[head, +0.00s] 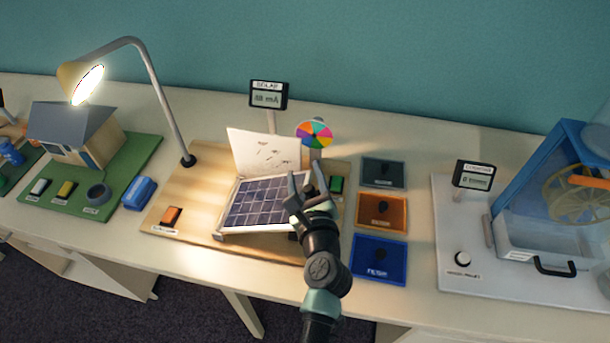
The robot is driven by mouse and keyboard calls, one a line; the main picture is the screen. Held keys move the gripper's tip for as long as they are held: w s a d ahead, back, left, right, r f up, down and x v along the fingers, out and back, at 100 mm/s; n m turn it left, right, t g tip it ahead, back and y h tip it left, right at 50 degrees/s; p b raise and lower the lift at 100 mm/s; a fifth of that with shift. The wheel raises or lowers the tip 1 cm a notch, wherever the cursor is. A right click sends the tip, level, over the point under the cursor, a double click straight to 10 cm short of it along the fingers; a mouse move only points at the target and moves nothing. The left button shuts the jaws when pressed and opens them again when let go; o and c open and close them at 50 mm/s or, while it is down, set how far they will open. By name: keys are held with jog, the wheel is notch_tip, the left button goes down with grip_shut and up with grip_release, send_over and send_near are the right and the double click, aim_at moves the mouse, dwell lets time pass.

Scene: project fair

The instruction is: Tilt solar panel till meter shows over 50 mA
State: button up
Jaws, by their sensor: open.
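The solar panel (258,203) is a dark blue gridded panel in a white frame, tilted on a wooden board (195,190) in the head view. A white card stands behind it. The meter (268,97) labelled SOLAR stands behind the board; its display ends in mA, but the digits are too small to read surely. A lit desk lamp (90,82) shines from the upper left. My gripper (306,183) is open at the panel's right edge, its fingers pointing away from me. It covers part of that edge, and I cannot tell whether it touches.
A colourful disc (314,134) stands behind my gripper, and a green switch (337,184) is close on its right. An orange switch (172,216) is on the board's left. Grey, orange (381,212) and blue trays lie to the right. A model house (75,135) stands left.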

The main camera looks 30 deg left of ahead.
jog(key=v, duration=1.3)
jog(key=shift+b, duration=0.4)
jog(key=shift+r, duration=0.1)
jog(key=w+d+r+n+t+h, duration=0.1)
jog(key=w+d+r+n+t, duration=0.1)
jog(key=r+n, duration=0.5)
jog(key=w+d+r+n+t+h, duration=0.1)
jog(key=w+d+r+n+t, duration=0.15)
jog(key=r, duration=0.85)
jog(key=w+d+r+n+t+h, duration=0.1)
jog(key=w+r+n+t, duration=0.15)
jog(key=r+n, duration=0.45)
jog(key=s+d+r+n+t+h, duration=0.2)
jog(key=s+r, duration=0.1)
jog(key=r, duration=0.6)
jog(key=s+d+r+n+t+h, duration=0.2)
jog(key=s+d+r+n+t, duration=0.1)
jog(key=r, duration=0.6)
jog(key=s+d+r+n+t+h, duration=0.2)
jog(key=s+d+r, duration=0.1)
jog(key=r, duration=0.6)
jog(key=shift+s+h, duration=0.4)
jog(key=shift+s, duration=0.5)
